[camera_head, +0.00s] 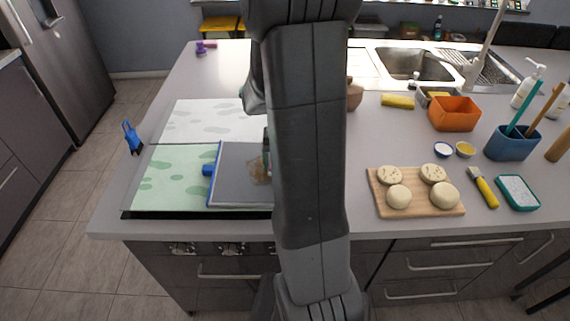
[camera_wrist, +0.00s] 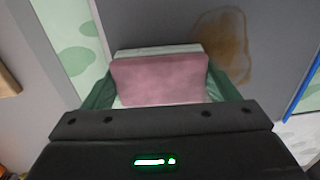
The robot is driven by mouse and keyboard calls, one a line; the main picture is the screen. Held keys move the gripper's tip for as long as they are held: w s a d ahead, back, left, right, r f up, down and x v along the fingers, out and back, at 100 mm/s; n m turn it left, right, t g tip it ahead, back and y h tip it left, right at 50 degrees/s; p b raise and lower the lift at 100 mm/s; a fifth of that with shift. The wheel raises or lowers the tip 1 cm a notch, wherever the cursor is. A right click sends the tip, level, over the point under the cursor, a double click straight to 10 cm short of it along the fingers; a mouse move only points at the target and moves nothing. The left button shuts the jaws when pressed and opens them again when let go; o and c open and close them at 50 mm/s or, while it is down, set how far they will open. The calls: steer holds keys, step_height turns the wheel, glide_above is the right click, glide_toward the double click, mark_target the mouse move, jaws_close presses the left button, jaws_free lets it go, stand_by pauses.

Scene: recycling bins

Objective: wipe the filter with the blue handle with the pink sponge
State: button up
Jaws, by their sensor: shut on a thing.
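The filter (camera_head: 232,187) is a flat grey panel with a blue edge and a blue handle (camera_head: 208,170). It lies on the green patterned mat at the left of the counter. A brown stain (camera_head: 259,171) marks it, and shows in the wrist view (camera_wrist: 222,45) just beyond and to the right of the sponge. My gripper (camera_wrist: 162,88) is shut on the pink sponge (camera_wrist: 158,78), with a green finger at each side. The sponge has a pale layer along its far edge. It is over the filter; I cannot tell whether they touch. My arm hides part of the filter in the head view.
A white patterned panel (camera_head: 215,120) lies behind the green mat (camera_head: 165,185). A wooden board (camera_head: 415,211) with several dough rounds is at right. An orange container (camera_head: 454,113), a blue cup (camera_head: 508,142) and a sink (camera_head: 415,65) are further right and back.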

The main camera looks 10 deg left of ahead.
mark_target(256, 165)
steer(key=shift+s+a+r, duration=0.1)
steer(key=shift+s+a, duration=0.35)
steer(key=shift+a, duration=1.3)
steer(key=shift+s+a+f, duration=0.1)
steer(key=shift+s+a, duration=0.3)
steer(key=shift+a, duration=1.4)
steer(key=shift+s+a+r, duration=0.1)
steer(key=shift+s+a, duration=0.35)
steer(key=shift+a, duration=1.3)
steer(key=shift+w+a+p, duration=0.25)
steer(key=shift+w+p, duration=0.2)
steer(key=shift+w, duration=0.5)
steer(key=shift+w+d, duration=0.15)
steer(key=shift+d, duration=0.6)
steer(key=shift+w+d, duration=0.15)
steer(key=shift+d, duration=0.6)
steer(key=shift+w+d+b, duration=0.15)
steer(key=shift+w+d, duration=0.15)
steer(key=shift+d, duration=1)
steer(key=shift+w+d+b, duration=0.1)
steer(key=shift+w+d, duration=0.25)
steer(key=shift+d, duration=0.95)
steer(key=shift+w+d+b, duration=0.15)
steer(key=shift+w+d, duration=0.15)
steer(key=shift+d, duration=1)
step_height(256, 165, up, 7)
steer(key=p, duration=0.5)
